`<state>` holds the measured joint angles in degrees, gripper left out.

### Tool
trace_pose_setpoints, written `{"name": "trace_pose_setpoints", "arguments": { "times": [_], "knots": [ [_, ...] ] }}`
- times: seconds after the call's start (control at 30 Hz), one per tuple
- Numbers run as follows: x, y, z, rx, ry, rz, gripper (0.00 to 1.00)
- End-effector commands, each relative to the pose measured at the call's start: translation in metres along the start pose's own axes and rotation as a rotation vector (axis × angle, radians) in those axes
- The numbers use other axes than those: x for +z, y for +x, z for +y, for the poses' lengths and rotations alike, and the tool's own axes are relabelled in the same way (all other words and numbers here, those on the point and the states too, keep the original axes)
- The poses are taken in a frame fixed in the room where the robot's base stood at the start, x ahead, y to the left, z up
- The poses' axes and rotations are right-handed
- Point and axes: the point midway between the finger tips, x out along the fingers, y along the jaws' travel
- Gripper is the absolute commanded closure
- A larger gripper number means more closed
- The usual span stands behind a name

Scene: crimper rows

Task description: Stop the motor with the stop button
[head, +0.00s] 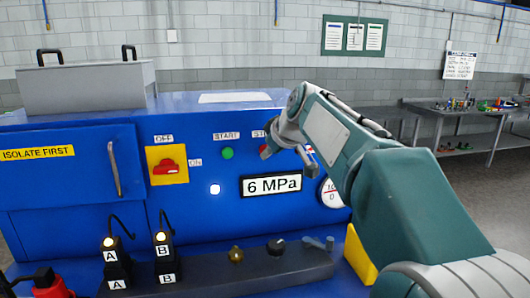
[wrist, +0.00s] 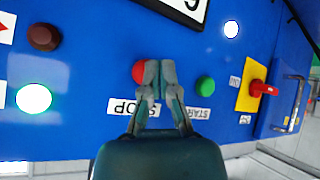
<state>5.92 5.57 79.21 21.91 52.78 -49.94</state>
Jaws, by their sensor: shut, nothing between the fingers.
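The red stop button (wrist: 138,72) is on the blue machine panel, beside the upside-down STOP label (wrist: 120,106) in the wrist view. My gripper (wrist: 160,68) is shut and empty in front of the panel. Its fingertips overlap the button's right edge in that view; whether they touch it, I cannot tell. In the head view, my gripper is in front of the stop label (head: 259,134), hiding part of it, and a bit of the red button (head: 264,149) shows beside a finger. The green start button (head: 227,153) is to the left, also visible in the wrist view (wrist: 205,85).
A red rotary switch (head: 168,166) on a yellow plate is further left. A 6 MPa display (head: 271,185) and lit white lamp (head: 215,189) are below the buttons. The wrist view also shows a dark red button (wrist: 43,37).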

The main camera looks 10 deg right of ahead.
Motion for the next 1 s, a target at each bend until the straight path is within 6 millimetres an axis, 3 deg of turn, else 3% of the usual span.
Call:
{"name": "trace_pose_setpoints", "arguments": {
  "times": [1.0],
  "knots": [
    [-0.0047, 0.0065, 0.0044, 0.000, 0.000, 0.000, 1.00]
  ]
}}
